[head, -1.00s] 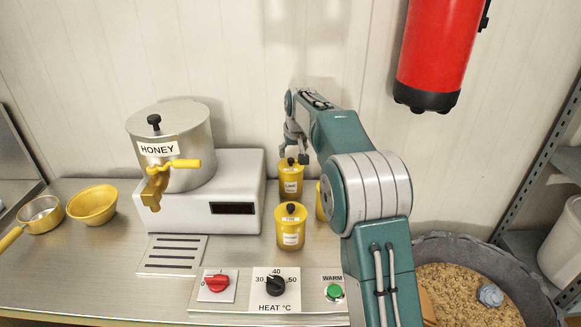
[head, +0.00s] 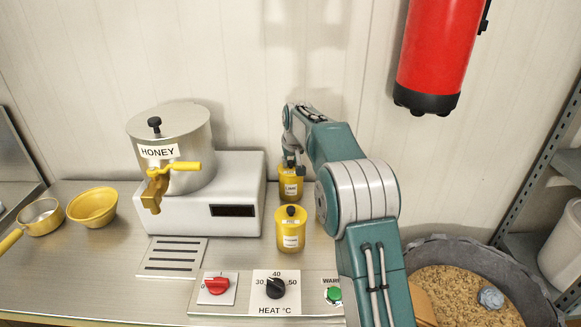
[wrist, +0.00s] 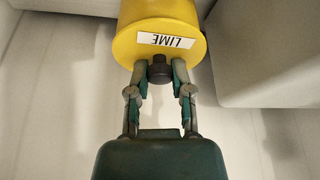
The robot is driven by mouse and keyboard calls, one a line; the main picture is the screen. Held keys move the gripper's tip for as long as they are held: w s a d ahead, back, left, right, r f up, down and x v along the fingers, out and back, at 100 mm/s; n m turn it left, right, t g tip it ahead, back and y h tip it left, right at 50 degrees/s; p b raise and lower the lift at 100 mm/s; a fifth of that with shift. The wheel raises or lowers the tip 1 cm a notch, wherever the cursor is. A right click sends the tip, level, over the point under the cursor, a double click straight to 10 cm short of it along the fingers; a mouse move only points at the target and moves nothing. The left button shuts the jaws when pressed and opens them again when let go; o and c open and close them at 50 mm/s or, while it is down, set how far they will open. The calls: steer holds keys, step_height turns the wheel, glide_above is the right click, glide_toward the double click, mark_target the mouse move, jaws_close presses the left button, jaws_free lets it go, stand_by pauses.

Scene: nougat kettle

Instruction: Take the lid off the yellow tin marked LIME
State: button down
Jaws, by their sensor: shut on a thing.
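The yellow tin marked LIME (head: 290,190) stands at the back of the bench, right of the white honey warmer. Its label (wrist: 166,40) shows upside down in the wrist view. A dark knob (wrist: 160,72) sits on its yellow lid (wrist: 128,46). My gripper (wrist: 160,75) is shut on that knob, one finger on each side. In the head view my gripper (head: 289,166) reaches down onto the top of the tin and hides the knob. I see no clear gap between lid and tin.
Another yellow tin (head: 290,232) with a dark knob stands just in front. The honey pot (head: 180,130) sits on the white warmer (head: 240,180) to the left. A control panel (head: 250,303) lies at the front, and a red cylinder (head: 440,45) hangs at upper right.

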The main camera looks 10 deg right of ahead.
mark_target(291, 161)
steer(key=shift+f, duration=0.1)
step_height(291, 161, up, 3)
steer(key=shift+s+r, duration=0.1)
steer(key=shift+r, duration=0.1)
steer(key=s+r, duration=1.2)
steer(key=s, duration=0.1)
steer(key=shift+s+r, duration=0.3)
steer(key=shift+s, duration=0.1)
